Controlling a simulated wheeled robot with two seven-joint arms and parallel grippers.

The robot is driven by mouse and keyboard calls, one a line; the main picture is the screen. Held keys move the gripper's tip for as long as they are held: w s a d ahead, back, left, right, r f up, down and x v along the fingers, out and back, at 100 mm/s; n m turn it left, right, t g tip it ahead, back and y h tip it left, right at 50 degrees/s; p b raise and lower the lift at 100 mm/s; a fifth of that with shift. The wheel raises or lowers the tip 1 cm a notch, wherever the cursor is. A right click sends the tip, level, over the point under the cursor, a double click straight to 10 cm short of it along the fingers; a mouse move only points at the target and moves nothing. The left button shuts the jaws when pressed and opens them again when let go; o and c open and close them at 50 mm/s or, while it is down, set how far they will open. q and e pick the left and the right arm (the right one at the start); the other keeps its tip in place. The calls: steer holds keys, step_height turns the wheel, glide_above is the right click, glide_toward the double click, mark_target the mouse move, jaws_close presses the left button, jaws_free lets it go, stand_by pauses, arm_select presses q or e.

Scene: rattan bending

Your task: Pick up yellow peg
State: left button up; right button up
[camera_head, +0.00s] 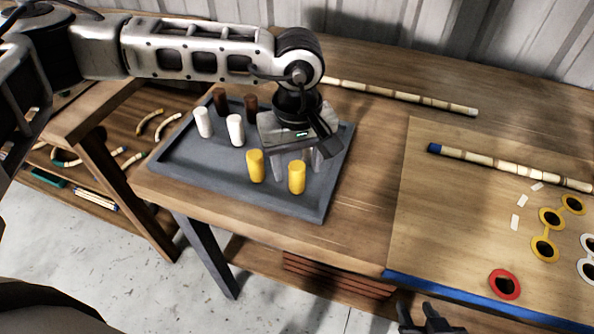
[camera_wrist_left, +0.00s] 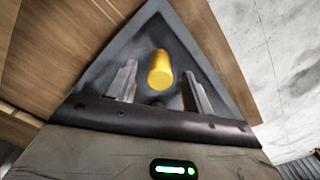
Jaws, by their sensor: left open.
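Two yellow pegs stand upright in the grey tray (camera_head: 178,160), one on the left (camera_head: 255,166) and one on the right (camera_head: 297,178). My left gripper (camera_head: 298,172) is open above the tray's right part, close to the right yellow peg. In the left wrist view, a yellow peg (camera_wrist_left: 160,70) shows in the gap between the open fingers (camera_wrist_left: 158,85), with nothing gripped. Another bit of yellow (camera_wrist_left: 187,92) is mostly hidden by the right finger. My right gripper (camera_head: 425,318) is only partly in view at the bottom edge.
Two white pegs (camera_head: 236,130) and two brown pegs (camera_head: 251,107) also stand in the tray. A rattan pole (camera_head: 400,96) lies behind it. A board (camera_head: 450,230) on the right carries another pole (camera_head: 510,167) and coloured rings (camera_head: 505,284).

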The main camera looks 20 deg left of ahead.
arm_select(q)
steer(key=shift+f, duration=0.75)
steer(key=c, duration=1.1)
steer(key=shift+o, duration=0.2)
steer(key=shift+r, duration=0.2)
